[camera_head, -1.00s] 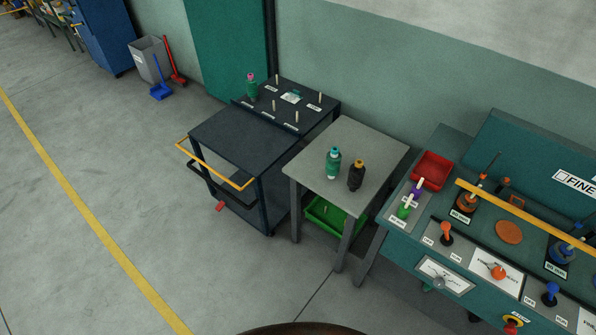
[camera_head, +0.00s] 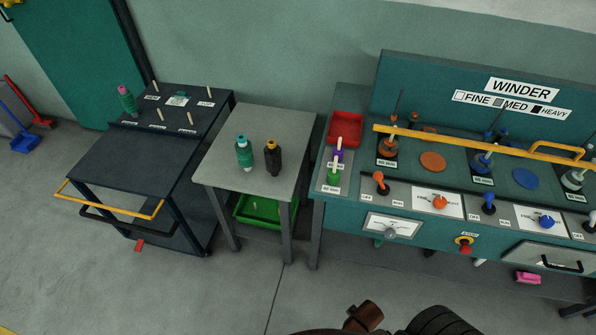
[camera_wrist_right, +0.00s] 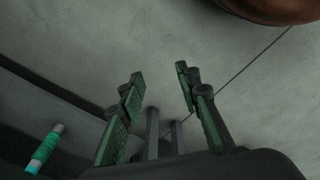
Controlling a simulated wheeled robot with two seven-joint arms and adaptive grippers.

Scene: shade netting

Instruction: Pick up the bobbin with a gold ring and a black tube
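The bobbin with a gold ring and a black tube (camera_head: 273,157) stands upright on the small grey table (camera_head: 263,125) in the head view. A teal bobbin (camera_head: 244,154) with a light blue top stands close to its left. My right gripper (camera_wrist_right: 160,75) shows in the right wrist view with its fingers apart and nothing between them, the floor behind. My left gripper is not in view.
A dark cart (camera_head: 130,165) with pegs and a green bobbin with a pink top (camera_head: 127,101) stands left of the table. The teal winder bench (camera_head: 345,235) with a red tray (camera_head: 346,128) stands close on the right. A green bin (camera_head: 262,211) sits under the tabletop. Floor in front is clear.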

